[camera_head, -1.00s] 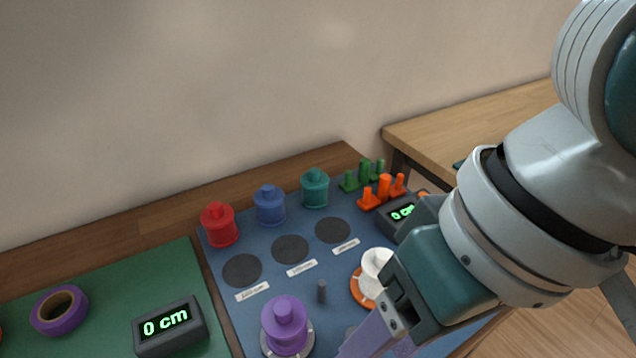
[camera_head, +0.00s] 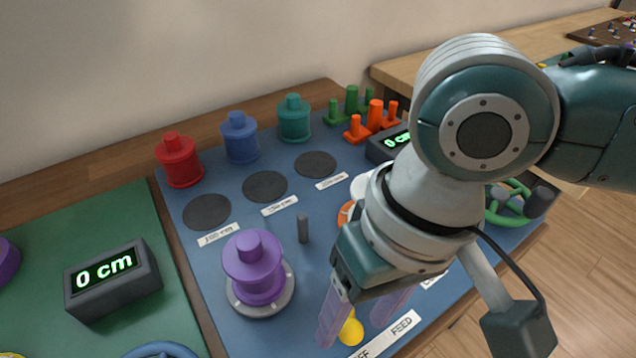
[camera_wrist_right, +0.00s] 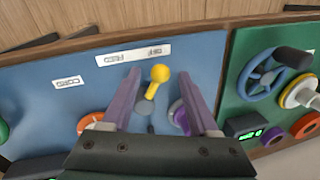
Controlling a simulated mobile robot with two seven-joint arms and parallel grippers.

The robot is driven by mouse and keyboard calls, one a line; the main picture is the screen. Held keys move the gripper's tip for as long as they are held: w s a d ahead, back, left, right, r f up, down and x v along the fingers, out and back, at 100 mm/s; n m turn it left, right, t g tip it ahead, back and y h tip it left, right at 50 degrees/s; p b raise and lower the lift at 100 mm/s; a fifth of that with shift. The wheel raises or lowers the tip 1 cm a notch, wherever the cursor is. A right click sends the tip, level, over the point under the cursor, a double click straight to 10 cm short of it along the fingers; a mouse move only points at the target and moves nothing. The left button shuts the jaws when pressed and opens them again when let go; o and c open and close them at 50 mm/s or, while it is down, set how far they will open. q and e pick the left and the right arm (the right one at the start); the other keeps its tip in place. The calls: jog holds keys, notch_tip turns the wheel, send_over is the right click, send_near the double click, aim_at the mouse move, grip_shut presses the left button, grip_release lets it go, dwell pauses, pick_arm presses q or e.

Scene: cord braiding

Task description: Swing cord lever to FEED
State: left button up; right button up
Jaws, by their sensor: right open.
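The cord lever shows as a yellow ball knob (camera_head: 351,332) near the front of the blue board. In the right wrist view the yellow lever (camera_wrist_right: 157,86) rises from a grey round base (camera_wrist_right: 145,106) and leans toward the OFF end of the OFF/FEED label (camera_wrist_right: 133,54). That label (camera_head: 385,338) lies just in front of the lever in the head view. My right gripper (camera_head: 354,328) is open, its two purple fingers pointing down on either side of the lever. In the wrist view a gap shows between the lever and both fingers (camera_wrist_right: 160,103). My left gripper is out of view.
A purple spool (camera_head: 253,266) stands on a grey disc left of my gripper, with a grey peg (camera_head: 303,228) nearby. Red (camera_head: 179,160), blue (camera_head: 240,138) and teal (camera_head: 294,118) spools line the back. My right arm hides part of the board's right side.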

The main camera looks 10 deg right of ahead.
jog(key=shift+a+f, duration=0.1)
jog(key=shift+f, duration=0.25)
grip_shut()
dwell(0.3)
